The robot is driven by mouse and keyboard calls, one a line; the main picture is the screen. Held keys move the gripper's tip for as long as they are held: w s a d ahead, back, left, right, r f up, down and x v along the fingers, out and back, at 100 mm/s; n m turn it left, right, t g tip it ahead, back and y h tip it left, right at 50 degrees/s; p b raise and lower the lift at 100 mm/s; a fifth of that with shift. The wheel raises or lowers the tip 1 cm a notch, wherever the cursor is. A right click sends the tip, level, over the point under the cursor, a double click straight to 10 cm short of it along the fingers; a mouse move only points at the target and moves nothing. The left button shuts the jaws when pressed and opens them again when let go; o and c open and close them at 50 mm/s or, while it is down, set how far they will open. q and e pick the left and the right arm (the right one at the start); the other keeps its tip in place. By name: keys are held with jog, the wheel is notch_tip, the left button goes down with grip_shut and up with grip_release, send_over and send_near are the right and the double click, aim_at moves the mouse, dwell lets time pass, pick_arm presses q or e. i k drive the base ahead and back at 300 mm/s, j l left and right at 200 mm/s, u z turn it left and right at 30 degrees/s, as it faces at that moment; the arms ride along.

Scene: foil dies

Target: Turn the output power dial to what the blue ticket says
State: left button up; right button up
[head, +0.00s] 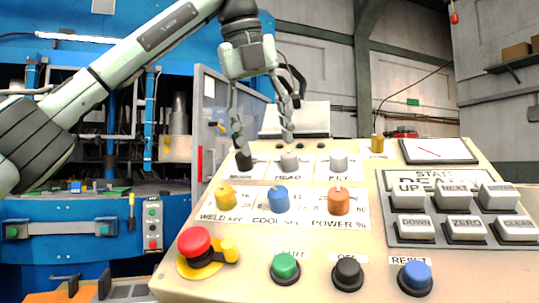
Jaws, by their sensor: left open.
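The orange dial (339,201) labelled "POWER %" stands on the sloped cream panel (200,283), right of a blue dial and a yellow dial. Its exact setting is too small to read. My left gripper (264,142) is open and empty, fingers pointing down. It is above and left of the orange dial, in front of the panel's upper row of knobs; I cannot tell if it touches any. I make out no blue ticket in the head view. My right gripper is not in view.
The yellow dial (226,197) and blue dial (278,199) share the orange dial's row. Black (243,161), grey (289,160) and pale (338,161) knobs stand behind. A red mushroom button (194,241) and several push buttons are in front. A keypad (450,222) is right.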

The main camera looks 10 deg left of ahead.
aim_at(338, 197)
jog(key=k+j, duration=0.2)
jog(key=k, duration=0.3)
jog(key=k+j, duration=0.15)
jog(key=k, duration=0.3)
jog(key=k+j, duration=0.2)
jog(key=k, duration=0.3)
